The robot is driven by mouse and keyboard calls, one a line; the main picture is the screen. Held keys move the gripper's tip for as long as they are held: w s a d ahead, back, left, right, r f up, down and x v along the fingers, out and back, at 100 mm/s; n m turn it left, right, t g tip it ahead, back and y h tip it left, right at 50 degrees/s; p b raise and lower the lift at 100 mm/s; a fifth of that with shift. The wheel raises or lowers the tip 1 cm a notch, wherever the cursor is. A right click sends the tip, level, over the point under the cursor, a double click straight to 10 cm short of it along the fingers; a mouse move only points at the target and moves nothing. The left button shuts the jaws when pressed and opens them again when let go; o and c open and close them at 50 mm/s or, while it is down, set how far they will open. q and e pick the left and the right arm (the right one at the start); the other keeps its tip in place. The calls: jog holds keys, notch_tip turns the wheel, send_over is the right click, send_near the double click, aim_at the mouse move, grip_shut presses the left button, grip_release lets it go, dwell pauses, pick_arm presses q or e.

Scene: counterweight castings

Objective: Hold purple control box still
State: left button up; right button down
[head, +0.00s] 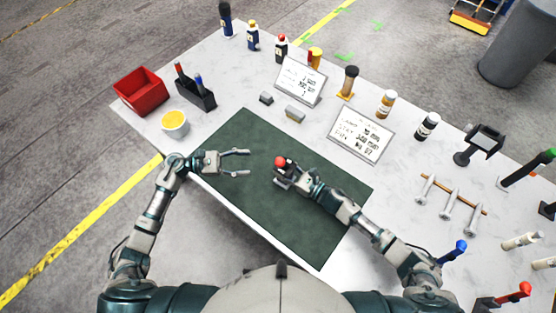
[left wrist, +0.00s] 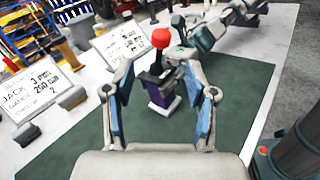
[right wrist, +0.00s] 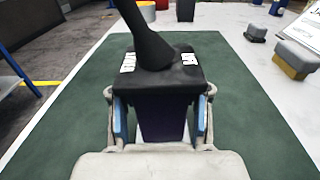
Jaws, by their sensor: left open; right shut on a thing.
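The purple control box (left wrist: 163,101) stands on the green mat (head: 242,130), with a dark top and a lever ending in a red ball knob (left wrist: 161,38). In the right wrist view its black top (right wrist: 185,76) carries white labels, and the lever rises out of the picture. My right gripper (head: 287,176) is shut on the box, with blue pads against both sides of its purple body (right wrist: 160,118). My left gripper (head: 247,163) is open and empty above the mat, left of the box, its fingers pointing towards it. In the head view the right gripper hides most of the box.
A red bin (head: 141,91), a white cup with yellow contents (head: 175,123) and a black holder (head: 195,93) stand at the left. Two written signs (head: 300,81) (head: 360,136) stand behind the mat. Bottles, bolts and tools line the table's back and right. The mat's front is clear.

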aim_at(278, 160)
pick_arm(q)
jog(key=d, duration=0.7)
jog(key=w+d, duration=0.1)
jog(key=d, duration=0.3)
grip_shut()
